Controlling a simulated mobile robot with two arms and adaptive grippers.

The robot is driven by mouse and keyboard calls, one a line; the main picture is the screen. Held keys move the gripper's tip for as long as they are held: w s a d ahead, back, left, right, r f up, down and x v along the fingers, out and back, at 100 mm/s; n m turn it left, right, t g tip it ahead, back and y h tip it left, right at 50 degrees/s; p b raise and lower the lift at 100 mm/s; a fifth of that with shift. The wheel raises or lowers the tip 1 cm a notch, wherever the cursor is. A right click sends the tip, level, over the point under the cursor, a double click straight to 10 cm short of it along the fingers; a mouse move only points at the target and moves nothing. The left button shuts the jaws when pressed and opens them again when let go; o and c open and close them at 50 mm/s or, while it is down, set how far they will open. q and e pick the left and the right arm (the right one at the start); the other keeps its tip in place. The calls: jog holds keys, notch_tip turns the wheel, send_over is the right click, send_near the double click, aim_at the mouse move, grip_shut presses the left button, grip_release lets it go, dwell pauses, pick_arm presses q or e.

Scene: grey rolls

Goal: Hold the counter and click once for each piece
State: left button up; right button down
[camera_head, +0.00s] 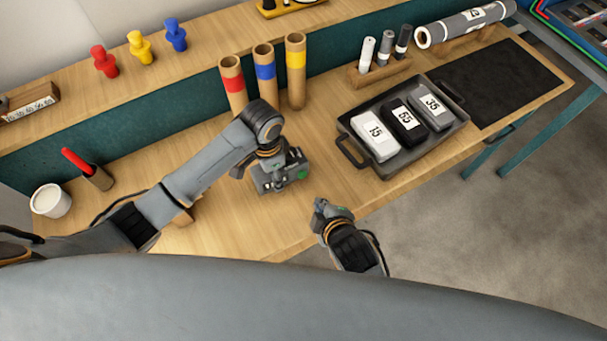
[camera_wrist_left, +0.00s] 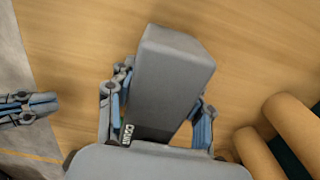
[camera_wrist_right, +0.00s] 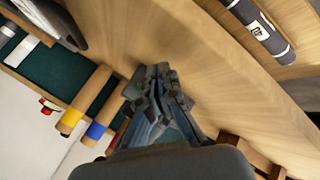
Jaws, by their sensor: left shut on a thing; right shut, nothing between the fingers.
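My left gripper (camera_head: 282,176) is shut on the counter, a grey block (camera_wrist_left: 175,80) with a dark "COUNT" label at its near end. It is held over the wooden table, its fingers on both sides. In the head view the counter is partly hidden by the gripper. My right gripper (camera_head: 322,209) is shut and empty, apart from the counter and to its right; it also shows in the left wrist view (camera_wrist_left: 30,108) and closed in the right wrist view (camera_wrist_right: 165,98). A dark tray (camera_head: 345,150) holds a white, a black and a grey numbered block (camera_head: 432,111).
Three cardboard tubes (camera_head: 264,78) with red, blue and yellow bands stand behind the left gripper. A rack (camera_head: 378,73) with three small upright rolls and a large grey roll (camera_head: 465,24) lie further right. A white cup (camera_head: 50,201) stands at left. The dark mat (camera_head: 500,82) is bare.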

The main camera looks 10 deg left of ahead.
aim_at(302, 174)
dwell(0.8)
jog(key=s+d, duration=0.2)
jog(key=s, duration=0.1)
jog(key=shift+d, duration=0.15)
jog(key=shift+w, duration=0.1)
jog(key=shift+w+a, duration=0.85)
jog(key=shift+w, duration=0.3)
jog(key=shift+w+a, duration=0.9)
jog(key=shift+w, duration=0.3)
jog(key=shift+w+a, duration=0.85)
jog(key=shift+w, duration=0.3)
jog(key=shift+w, duration=0.1)
jog(key=shift+w+a, duration=0.2)
jog(key=shift+a, duration=0.05)
